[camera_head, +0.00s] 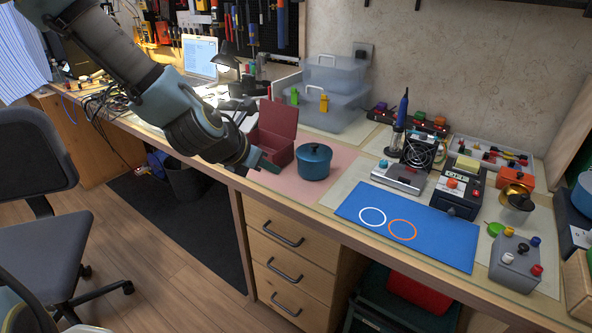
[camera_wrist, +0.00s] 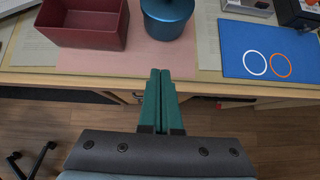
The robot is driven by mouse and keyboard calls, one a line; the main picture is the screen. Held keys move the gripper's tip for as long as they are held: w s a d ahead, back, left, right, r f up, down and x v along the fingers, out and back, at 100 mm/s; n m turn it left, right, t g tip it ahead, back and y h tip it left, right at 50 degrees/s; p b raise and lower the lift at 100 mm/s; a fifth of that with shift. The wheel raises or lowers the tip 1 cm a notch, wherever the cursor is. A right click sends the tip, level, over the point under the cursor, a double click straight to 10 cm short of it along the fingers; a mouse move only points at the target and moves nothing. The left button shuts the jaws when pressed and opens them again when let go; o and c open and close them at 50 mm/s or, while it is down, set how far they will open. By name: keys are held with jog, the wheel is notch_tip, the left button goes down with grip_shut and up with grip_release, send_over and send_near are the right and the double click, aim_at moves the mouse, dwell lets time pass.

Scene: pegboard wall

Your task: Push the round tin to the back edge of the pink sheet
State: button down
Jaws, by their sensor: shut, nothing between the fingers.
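The round tin (camera_head: 314,163) is a blue-teal lidded pot standing upright on the pink sheet (camera_head: 290,184), toward its right side. In the wrist view the tin (camera_wrist: 167,22) is at the top, partly cut off, with bare pink sheet (camera_wrist: 120,60) in front of it. My gripper (camera_head: 268,167) is at the front of the sheet, left of the tin. Its green fingers (camera_wrist: 161,74) are shut with nothing between them, and they point toward the tin with a gap between. The back edge of the sheet is partly hidden by the tin and the red box.
An open dark red box (camera_head: 273,140) stands on the sheet left of the tin. A blue mat (camera_head: 420,238) with two rings lies to the right. Clear plastic cases (camera_head: 330,105) stand behind. Drawers (camera_head: 290,240) are below the bench front edge.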

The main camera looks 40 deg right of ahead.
aim_at(321, 144)
jog(key=x, duration=0.8)
jog(key=shift+d+f, duration=0.15)
jog(key=shift+f, duration=0.05)
jog(key=shift+w+d+r+p, duration=0.15)
jog(key=shift+d+p, duration=0.2)
jog(key=shift+d, duration=0.25)
jog(key=shift+w+d+r+p, duration=0.1)
jog(key=shift+d+p, duration=0.2)
jog(key=shift+d, duration=0.3)
jog(key=shift+w+d+f, duration=0.15)
jog(key=shift+w+d, duration=0.05)
jog(key=shift+d, duration=0.4)
jog(key=shift+d, duration=0.1)
jog(key=w+d, duration=0.1)
jog(key=d, duration=0.3)
jog(key=w+d, duration=0.1)
jog(key=d, duration=0.3)
jog(key=w+d+p, duration=0.1)
jog(key=d, duration=0.4)
jog(key=shift+d, duration=0.1)
